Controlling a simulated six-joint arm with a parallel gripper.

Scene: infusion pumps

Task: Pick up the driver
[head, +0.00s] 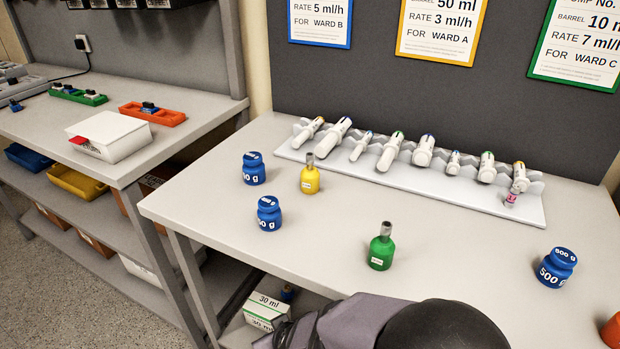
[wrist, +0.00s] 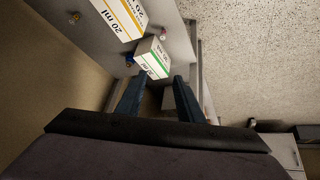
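In the head view my arm crosses the bottom edge, in front of and below the table top, and the fingertips are not clear. No tool shows in the wrist view; the gripper faces the boxes on the under-shelf.
Blue 500 g weights (head: 557,267) stand on the near table (head: 230,215). A white rack (head: 420,182) holds several syringes at the back. A 30 ml box (head: 266,311) sits below. The left bench (head: 40,125) carries a white box (head: 108,136) and an orange tray (head: 152,115).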

